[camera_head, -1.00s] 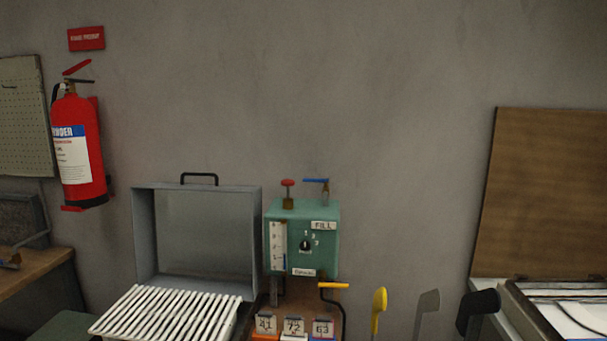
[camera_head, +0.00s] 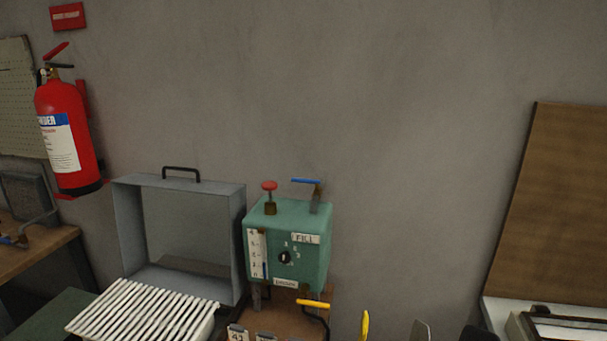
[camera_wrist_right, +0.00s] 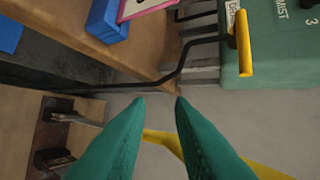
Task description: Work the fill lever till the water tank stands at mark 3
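The green water tank (camera_head: 312,262) stands against the wall in the head view. A blue-handled lever (camera_head: 305,181) is on its top, above the FILL label (camera_head: 307,239). A white gauge strip (camera_head: 256,240) runs down its front left; a short blue column shows low in it, well under the top marks. A yellow handle (camera_head: 313,303) sticks out below the tank. In the right wrist view, the tank (camera_wrist_right: 290,60) and yellow handle (camera_wrist_right: 243,43) are at upper right. My right gripper (camera_wrist_right: 160,100) is open and empty, apart from the handle. My left gripper is out of view.
A red knob (camera_head: 269,186) stands on the tank's top left. A grey open-lidded box (camera_head: 232,235) with a white slatted rack (camera_head: 140,312) is at left. A yellow paddle-like piece (camera_head: 365,325) stands to the right. The wall above the tank is clear.

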